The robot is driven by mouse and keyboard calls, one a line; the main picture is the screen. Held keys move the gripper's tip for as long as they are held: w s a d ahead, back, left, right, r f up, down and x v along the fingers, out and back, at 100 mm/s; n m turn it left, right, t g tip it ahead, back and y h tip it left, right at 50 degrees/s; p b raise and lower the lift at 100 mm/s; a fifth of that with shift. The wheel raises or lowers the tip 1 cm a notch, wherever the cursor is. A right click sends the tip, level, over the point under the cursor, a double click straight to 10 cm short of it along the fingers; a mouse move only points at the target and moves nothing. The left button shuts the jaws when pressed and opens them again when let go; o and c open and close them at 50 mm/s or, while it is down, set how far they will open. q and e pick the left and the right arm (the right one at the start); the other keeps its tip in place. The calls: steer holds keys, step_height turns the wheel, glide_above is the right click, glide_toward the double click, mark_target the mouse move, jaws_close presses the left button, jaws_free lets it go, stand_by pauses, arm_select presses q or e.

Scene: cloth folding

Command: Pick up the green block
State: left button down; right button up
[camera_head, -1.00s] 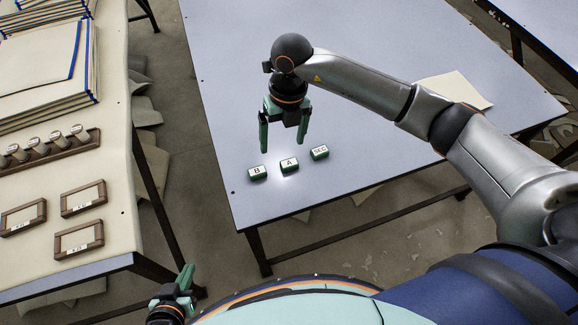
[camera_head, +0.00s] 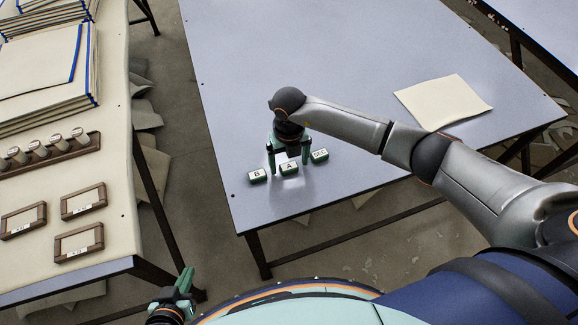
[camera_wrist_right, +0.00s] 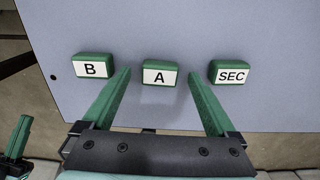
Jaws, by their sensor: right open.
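Three green blocks with white labels stand in a row near the front edge of the grey table (camera_head: 330,60): block B (camera_head: 257,176), block A (camera_head: 289,169) and block SEC (camera_head: 320,155). In the right wrist view they are block B (camera_wrist_right: 91,67), block A (camera_wrist_right: 160,75) and block SEC (camera_wrist_right: 229,74). My right gripper (camera_head: 288,160) is open and low over the row. In its wrist view the fingers (camera_wrist_right: 160,82) lie to either side of block A, with B and SEC outside them. Whether they touch A is unclear. My left gripper (camera_head: 184,281) is at the bottom, away from the table.
A cream cloth (camera_head: 443,101) lies on the table at the right. The left table holds stacked cloths (camera_head: 40,70), a wooden rack with rolls (camera_head: 50,152) and several wooden frames (camera_head: 83,200). The middle of the grey table is clear.

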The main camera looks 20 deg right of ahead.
steer(key=shift+f, duration=0.3)
steer(key=shift+c, duration=0.4)
steer(key=c, duration=1.4)
